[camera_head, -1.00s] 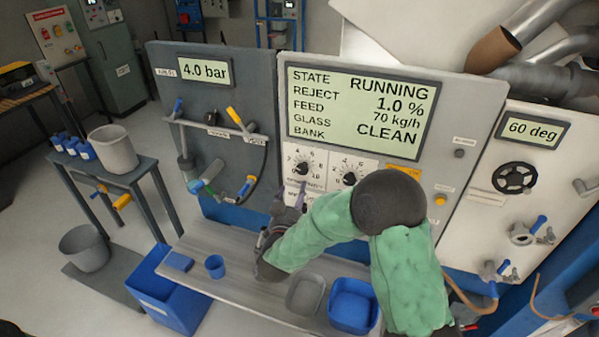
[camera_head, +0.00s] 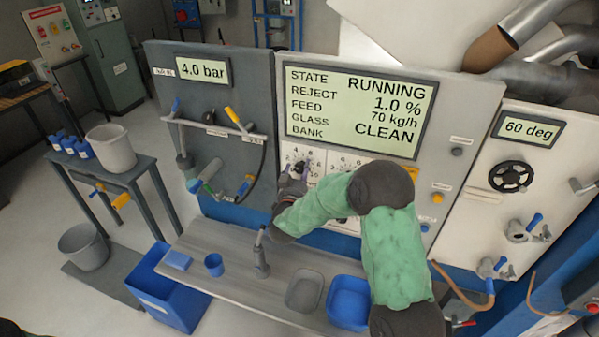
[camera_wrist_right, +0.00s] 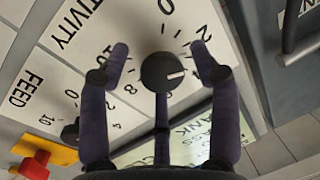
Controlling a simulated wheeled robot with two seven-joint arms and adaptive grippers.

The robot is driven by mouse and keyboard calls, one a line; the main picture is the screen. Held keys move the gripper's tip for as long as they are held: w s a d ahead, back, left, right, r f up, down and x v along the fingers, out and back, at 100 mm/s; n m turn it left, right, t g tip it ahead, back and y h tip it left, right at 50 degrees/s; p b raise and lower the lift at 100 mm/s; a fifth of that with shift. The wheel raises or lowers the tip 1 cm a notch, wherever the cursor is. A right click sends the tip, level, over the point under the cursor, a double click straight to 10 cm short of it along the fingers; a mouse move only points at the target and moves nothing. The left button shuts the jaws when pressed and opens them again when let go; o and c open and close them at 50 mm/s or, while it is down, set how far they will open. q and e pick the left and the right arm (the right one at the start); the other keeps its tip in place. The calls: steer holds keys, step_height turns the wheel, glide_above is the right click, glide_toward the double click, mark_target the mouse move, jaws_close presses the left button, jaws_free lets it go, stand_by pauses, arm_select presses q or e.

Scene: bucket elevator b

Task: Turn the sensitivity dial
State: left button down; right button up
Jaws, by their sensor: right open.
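The sensitivity dial is a round black knob (camera_wrist_right: 162,72) on a white numbered plate, partly labelled "TIVITY" in the right wrist view. A white mark on the knob points right in that view. In the head view the knob (camera_head: 299,168) sits below the large display, partly covered by my gripper. My right gripper (camera_wrist_right: 159,50) is open, with one finger on each side of the knob. I cannot tell whether the fingers touch it. In the head view my right gripper (camera_head: 291,180) is at the dial plate. My left gripper is not in view.
A second dial plate marked FEED, with its black knob (camera_wrist_right: 70,132), is beside the first. A grey bench (camera_head: 220,262) below holds a blue cup (camera_head: 214,264), a grey cylinder (camera_head: 261,258), a grey tray (camera_head: 304,308) and a blue tray (camera_head: 347,282).

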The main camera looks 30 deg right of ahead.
steer(key=c, duration=1.1)
steer(key=shift+s+a+f+b, duration=0.1)
steer(key=shift+f+b, duration=0.15)
steer(key=shift+b, duration=0.1)
